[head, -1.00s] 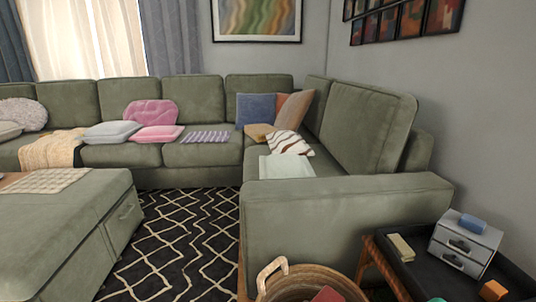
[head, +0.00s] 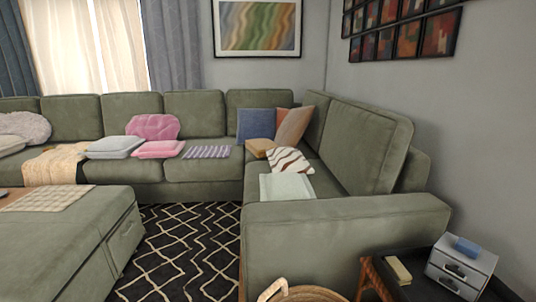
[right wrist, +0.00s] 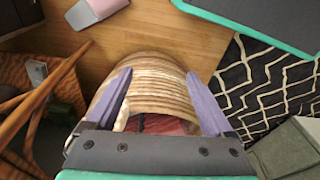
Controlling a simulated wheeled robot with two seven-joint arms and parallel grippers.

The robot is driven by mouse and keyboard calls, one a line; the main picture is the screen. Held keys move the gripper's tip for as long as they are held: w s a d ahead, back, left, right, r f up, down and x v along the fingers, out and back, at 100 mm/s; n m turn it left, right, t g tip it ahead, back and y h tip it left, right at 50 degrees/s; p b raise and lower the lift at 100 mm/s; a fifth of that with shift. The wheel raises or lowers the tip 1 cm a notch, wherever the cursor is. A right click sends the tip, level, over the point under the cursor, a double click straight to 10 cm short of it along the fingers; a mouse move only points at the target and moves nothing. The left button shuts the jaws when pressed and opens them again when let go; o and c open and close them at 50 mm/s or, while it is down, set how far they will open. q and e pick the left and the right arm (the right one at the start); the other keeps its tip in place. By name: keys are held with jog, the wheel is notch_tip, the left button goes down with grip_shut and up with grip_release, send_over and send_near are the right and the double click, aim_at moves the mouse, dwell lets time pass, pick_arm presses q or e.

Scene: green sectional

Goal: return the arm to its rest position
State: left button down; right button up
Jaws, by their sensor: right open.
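My right gripper (right wrist: 158,76) shows in the right wrist view with its two purple fingers spread wide. It is open, with nothing clearly held between the fingers. A woven basket (right wrist: 150,68) is seen below and between the fingers, with something red (right wrist: 158,124) partly visible inside. I cannot tell whether the fingers touch the basket. In the head view only the basket's rim and handle (head: 300,293) show at the bottom edge. Neither of my arms shows in the head view, and my left gripper is not in view.
A dark side table (head: 415,288) at lower right holds a small grey drawer box (head: 460,268), a blue block (head: 466,246) on top of it and a cream block (head: 398,270). The green sectional (head: 345,225) and ottoman (head: 65,235) flank the open patterned rug (head: 180,250).

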pick_arm(q)
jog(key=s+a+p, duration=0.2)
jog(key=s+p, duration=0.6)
jog(key=p, duration=0.1)
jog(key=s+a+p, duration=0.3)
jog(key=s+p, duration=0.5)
jog(key=p, duration=0.1)
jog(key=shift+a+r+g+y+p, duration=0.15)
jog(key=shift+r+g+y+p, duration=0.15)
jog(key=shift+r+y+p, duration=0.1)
pick_arm(e)
jog(key=s+d, duration=0.2)
jog(key=s, duration=0.6)
jog(key=s+d, duration=0.3)
jog(key=s, duration=0.5)
jog(key=shift+d+r+g+h, duration=0.15)
jog(key=shift+r+g+h, duration=0.15)
jog(key=shift+r+h, duration=0.1)
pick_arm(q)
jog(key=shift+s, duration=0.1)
pick_arm(e)
jog(key=shift+s, duration=0.1)
